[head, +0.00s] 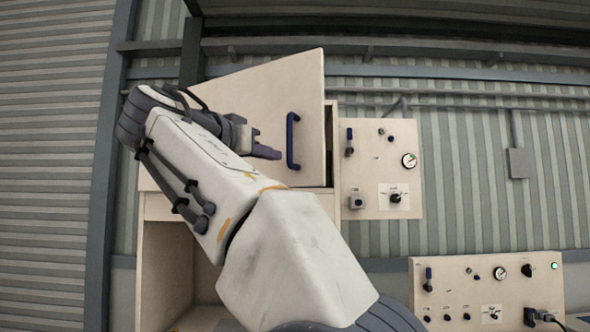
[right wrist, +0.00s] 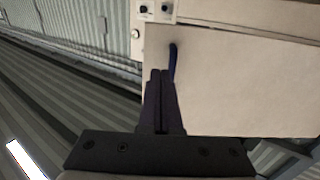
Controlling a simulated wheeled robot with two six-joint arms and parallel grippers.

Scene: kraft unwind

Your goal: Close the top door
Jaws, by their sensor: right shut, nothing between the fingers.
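The top door (head: 255,95) is a pale panel on the upper part of the cabinet. It stands partly open, its right edge swung out toward me, with a dark gap (head: 329,145) beside that edge. A dark blue upright handle (head: 292,141) is near the door's right edge. My right gripper (head: 278,154) is shut and empty in front of the door, just left of the handle. In the right wrist view, the shut fingers (right wrist: 160,74) point at the door (right wrist: 240,80) close beside the handle (right wrist: 173,62). Whether they touch it is unclear. My left gripper is out of view.
Below the door is an open cabinet compartment (head: 165,260), partly hidden by my right arm. A control panel (head: 375,150) with knobs and a gauge is fixed right of the door. Another panel (head: 480,275) stands at lower right. A corrugated wall is behind.

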